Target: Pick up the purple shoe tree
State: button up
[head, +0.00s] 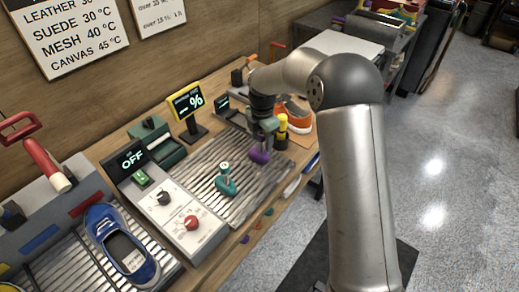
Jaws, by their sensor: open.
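The purple shoe tree (259,156) stands near the far right end of the ribbed metal rack (214,166). My gripper (262,139) is open, directly above and very close to the purple shoe tree. Its fingers partly cover the top of the shoe tree, and I cannot tell whether they touch it or sit around it. A teal shoe tree (225,182) stands on the same rack, to the left and nearer.
A yellow and black bottle (281,127) and an orange sneaker (296,115) stand close to the right of my gripper. A control box (178,208) with knobs borders the rack on the left. A blue sneaker (121,246) lies farther left. A yellow-framed display (187,102) stands behind.

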jog(key=shift+f, duration=0.5)
jog(key=shift+c, duration=0.3)
grip_shut()
jog(key=shift+r, duration=0.1)
